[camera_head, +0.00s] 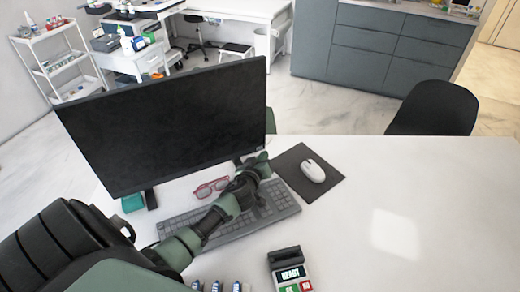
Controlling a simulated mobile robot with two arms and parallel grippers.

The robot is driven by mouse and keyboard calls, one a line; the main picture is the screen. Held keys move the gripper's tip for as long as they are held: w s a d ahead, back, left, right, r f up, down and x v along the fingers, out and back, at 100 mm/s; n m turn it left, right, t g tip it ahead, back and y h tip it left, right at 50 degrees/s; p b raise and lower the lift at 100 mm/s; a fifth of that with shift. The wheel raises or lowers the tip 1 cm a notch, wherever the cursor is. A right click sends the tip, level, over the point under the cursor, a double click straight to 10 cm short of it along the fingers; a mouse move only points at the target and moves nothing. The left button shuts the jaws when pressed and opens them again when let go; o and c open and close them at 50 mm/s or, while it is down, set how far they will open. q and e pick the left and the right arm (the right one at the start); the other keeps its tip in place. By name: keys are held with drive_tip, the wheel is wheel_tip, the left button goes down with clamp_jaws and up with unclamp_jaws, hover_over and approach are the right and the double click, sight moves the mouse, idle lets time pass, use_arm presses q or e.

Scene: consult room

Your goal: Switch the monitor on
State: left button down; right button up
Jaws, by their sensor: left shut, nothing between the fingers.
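The monitor (175,122) stands on the white desk with a dark, blank screen. It fills the left half of the head view and looks tilted in the picture. My left arm reaches in from the lower left, over the keyboard (283,202). My left gripper (262,160) is shut and empty, close to the monitor's lower right corner. I cannot tell whether its tip touches the monitor. The gripper hides part of the monitor's lower edge and stand. My right gripper is not in view.
A white mouse (313,171) lies on a dark mat (331,184). Red glasses (205,189) lie below the screen. A card terminal (287,262) reading READY stands at the front. The right side of the desk (440,215) is clear; a black chair (436,108) stands behind it.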

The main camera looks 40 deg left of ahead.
use_arm(q)
drive_tip(key=shift+w+a, duration=0.1)
drive_tip(key=shift+a, duration=0.1)
idle(0.5)
drive_tip(key=shift+w+a, duration=0.1)
drive_tip(key=shift+a, duration=0.1)
drive_tip(key=shift+w+a, duration=0.15)
drive_tip(key=shift+a, duration=0.2)
idle(0.8)
drive_tip(key=shift+s+d, duration=0.35)
drive_tip(key=shift+d, duration=0.4)
drive_tip(key=shift+s+d, duration=0.4)
drive_tip(key=shift+d, duration=0.35)
drive_tip(key=shift+s+d, duration=0.4)
drive_tip(key=shift+d, duration=0.3)
drive_tip(key=shift+s+d, duration=0.4)
drive_tip(key=shift+d, duration=0.35)
